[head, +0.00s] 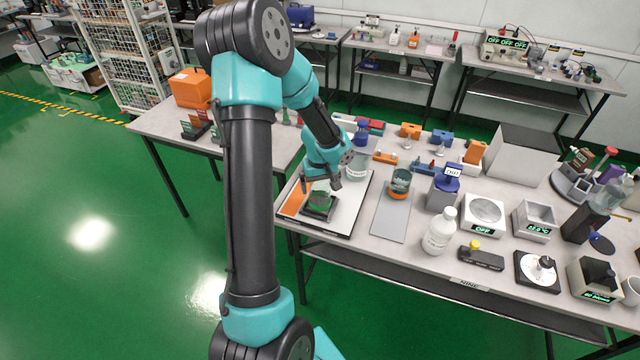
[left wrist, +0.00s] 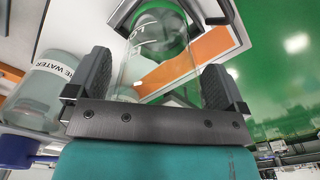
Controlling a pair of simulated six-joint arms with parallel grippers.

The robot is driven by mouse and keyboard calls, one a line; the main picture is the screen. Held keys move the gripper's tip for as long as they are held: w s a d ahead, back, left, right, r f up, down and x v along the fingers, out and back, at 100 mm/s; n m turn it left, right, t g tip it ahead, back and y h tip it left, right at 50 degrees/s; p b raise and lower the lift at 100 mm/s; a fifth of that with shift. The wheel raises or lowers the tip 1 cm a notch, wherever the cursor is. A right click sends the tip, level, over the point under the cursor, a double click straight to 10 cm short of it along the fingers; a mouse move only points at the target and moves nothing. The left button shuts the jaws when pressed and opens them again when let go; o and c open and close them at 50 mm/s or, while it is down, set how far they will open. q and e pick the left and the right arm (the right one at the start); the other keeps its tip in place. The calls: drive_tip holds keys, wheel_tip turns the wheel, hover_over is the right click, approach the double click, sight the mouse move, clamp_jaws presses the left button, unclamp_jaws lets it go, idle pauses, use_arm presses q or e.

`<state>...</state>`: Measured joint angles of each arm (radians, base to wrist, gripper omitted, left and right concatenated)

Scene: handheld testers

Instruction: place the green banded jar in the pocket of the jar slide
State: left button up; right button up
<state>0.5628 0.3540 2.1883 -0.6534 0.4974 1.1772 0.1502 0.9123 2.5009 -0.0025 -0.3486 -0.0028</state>
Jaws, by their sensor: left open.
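The green banded jar (head: 319,198) looks like clear glass with a green band. It stands at a dark square holder (head: 318,213) on a white board with an orange strip, which looks like the jar slide (head: 348,205). In the left wrist view the clear jar (left wrist: 160,55) lies between the fingers, with green at its far end inside a dark frame. Whether it is fully seated in the pocket is hard to tell. My left gripper (head: 321,184) is just above the jar; its fingers (left wrist: 158,85) are open on either side of it, with gaps. My right gripper is out of view.
A clear water-labelled jar (head: 356,167) stands close behind my gripper and shows in the left wrist view (left wrist: 40,92). An orange-banded jar (head: 399,184) stands on a grey strip (head: 388,222) to the right. A white bottle (head: 439,233) and several instruments crowd the table's right side.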

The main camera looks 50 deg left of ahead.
use_arm(q)
wheel_tip(320, 180, up, 12)
drive_tip(key=shift+r, duration=0.15)
idle(0.4)
idle(0.4)
